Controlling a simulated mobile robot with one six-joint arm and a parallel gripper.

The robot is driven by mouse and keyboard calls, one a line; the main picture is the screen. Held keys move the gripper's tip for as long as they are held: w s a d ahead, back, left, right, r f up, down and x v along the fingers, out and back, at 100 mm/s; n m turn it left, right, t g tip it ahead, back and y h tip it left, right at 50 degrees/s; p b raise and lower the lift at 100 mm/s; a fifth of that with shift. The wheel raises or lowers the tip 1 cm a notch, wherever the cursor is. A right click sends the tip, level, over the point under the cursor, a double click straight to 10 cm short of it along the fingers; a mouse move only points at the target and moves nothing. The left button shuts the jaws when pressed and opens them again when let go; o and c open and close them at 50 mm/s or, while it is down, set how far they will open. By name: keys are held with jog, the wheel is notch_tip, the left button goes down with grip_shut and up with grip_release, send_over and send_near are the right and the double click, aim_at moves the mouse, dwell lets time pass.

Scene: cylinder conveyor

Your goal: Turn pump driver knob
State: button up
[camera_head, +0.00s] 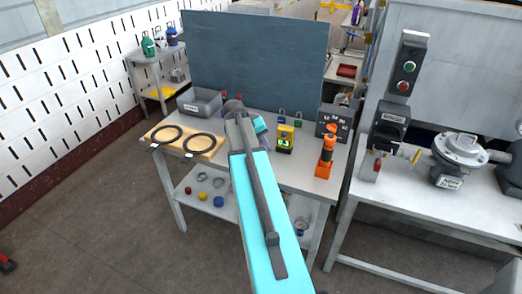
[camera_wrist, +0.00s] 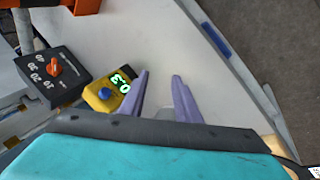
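A dark box with a numbered dial and an orange knob (camera_wrist: 54,68) is at the left in the wrist view. The box (camera_head: 345,119) stands at the back right of the table in the head view. A yellow device (camera_wrist: 98,99) with a green lit display and a blue knob (camera_wrist: 104,95) lies between that box and my gripper. The yellow device (camera_head: 285,139) also shows near the table's middle. No label naming the pump driver is readable. My gripper (camera_wrist: 160,75) has its two purple fingers apart, with nothing between them, right of the yellow device. My arm mostly hides it in the head view.
An orange and black tool (camera_head: 326,160) stands on the table right of the yellow device. Small padlocks (camera_head: 282,113) stand behind. A wooden board with black rings (camera_head: 185,141) and a grey bin (camera_head: 200,104) are at the left. A dark panel (camera_head: 258,60) rises behind the table.

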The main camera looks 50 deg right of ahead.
jog(key=shift+w+a+f, duration=0.1)
jog(key=shift+a+f, duration=0.1)
jog(key=shift+a, duration=0.1)
